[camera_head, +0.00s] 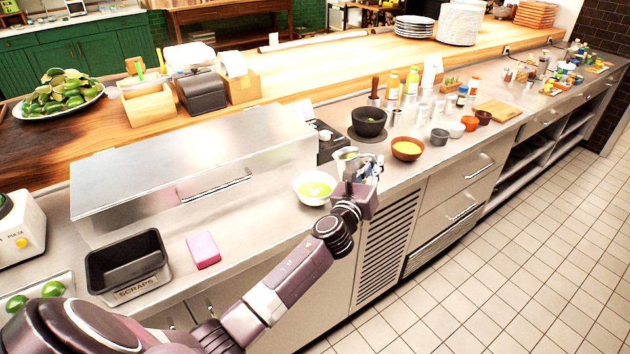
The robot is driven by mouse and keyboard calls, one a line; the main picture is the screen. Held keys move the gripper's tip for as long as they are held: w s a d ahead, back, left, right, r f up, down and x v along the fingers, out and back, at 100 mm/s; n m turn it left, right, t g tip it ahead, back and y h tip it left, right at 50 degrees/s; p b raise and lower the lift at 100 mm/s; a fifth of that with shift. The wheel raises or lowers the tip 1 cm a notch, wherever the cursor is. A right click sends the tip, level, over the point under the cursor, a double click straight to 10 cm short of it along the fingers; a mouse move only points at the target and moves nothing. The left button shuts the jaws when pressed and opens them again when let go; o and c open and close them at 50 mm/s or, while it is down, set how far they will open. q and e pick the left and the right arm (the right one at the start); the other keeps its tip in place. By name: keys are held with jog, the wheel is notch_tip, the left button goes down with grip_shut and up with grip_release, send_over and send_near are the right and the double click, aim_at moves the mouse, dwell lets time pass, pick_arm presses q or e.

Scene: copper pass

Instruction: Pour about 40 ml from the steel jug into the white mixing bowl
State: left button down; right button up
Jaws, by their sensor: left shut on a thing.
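The white mixing bowl (300,192) stands on the steel counter near its front edge, with yellow-green liquid in it. My left gripper (357,168) is just right of the bowl, shut on the steel jug (345,154). The jug's mouth shows a greenish inside. The jug is small in view and partly hidden by the gripper, so I cannot tell its exact tilt or whether a stream falls from it. My right gripper is not in view.
A brown bowl of yellow food (407,149) and a dark mortar (369,122) stand beyond the gripper. A steel lidded unit (200,165) is left of the bowl. A pink sponge (203,249) and black scraps bin (127,262) lie further left. Bottles and small bowls fill the right.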

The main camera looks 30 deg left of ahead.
pick_arm(q)
jog(key=shift+d+f+m, duration=0.15)
jog(key=shift+f+m, duration=0.1)
jog(key=shift+m, duration=0.35)
jog(key=shift+f+m+g+p, duration=0.3)
jog(key=shift+f+m+p, duration=0.35)
jog(key=shift+f+m, duration=0.45)
